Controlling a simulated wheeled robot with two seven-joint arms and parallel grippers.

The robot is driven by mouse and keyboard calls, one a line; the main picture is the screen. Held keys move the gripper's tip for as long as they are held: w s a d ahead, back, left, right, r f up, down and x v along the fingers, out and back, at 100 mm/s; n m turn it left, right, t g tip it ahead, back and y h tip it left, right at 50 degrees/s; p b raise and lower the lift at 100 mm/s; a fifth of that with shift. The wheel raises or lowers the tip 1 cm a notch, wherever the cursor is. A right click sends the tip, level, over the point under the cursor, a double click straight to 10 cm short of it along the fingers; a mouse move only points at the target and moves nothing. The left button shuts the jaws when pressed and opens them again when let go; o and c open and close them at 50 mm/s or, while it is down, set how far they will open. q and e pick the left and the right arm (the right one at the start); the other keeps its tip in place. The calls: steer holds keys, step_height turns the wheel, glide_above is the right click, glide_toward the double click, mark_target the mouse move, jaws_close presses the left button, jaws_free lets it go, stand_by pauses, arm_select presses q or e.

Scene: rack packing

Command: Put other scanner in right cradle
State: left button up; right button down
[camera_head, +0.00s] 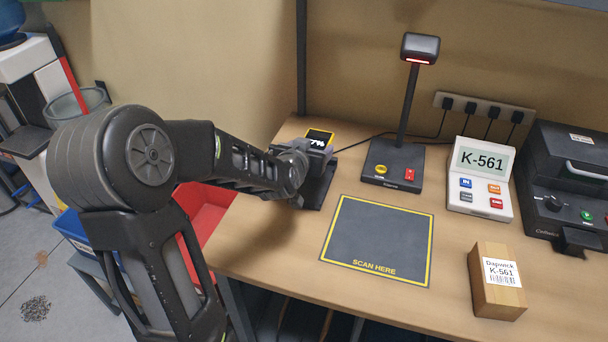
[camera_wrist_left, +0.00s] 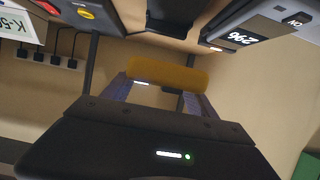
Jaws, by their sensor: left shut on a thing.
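My left gripper (camera_head: 305,158) is at the back left of the workbench, reached over from the left. In the left wrist view it is shut on a yellow bar-shaped thing (camera_wrist_left: 167,75), held between its two fingers (camera_wrist_left: 160,92). I cannot tell from its visible part whether this is a scanner. A black block (camera_head: 318,188), possibly a cradle, lies just below the gripper and is partly hidden by it. A yellow-edged device with a dark screen (camera_head: 319,136) shows just behind the gripper. A grey device with white digits (camera_wrist_left: 245,37) shows in the left wrist view. My right gripper is out of view.
A post scanner stand (camera_head: 395,165) stands right of the gripper, with a cable on the bench. A SCAN HERE mat (camera_head: 376,240) lies empty in front. A K-561 display (camera_head: 481,178), a cardboard box (camera_head: 496,285) and a dark machine (camera_head: 565,190) stand further right.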

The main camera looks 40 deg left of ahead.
arm_select(q)
steer(key=shift+d+r, duration=0.15)
glide_above(312, 186)
steer(key=shift+f, duration=2.95)
steer(key=shift+f+p, duration=0.45)
steer(key=shift+f, duration=1.65)
steer(key=shift+f, duration=0.2)
steer(key=o, duration=1.8)
steer(key=shift+o, duration=0.2)
steer(key=shift+r, duration=0.1)
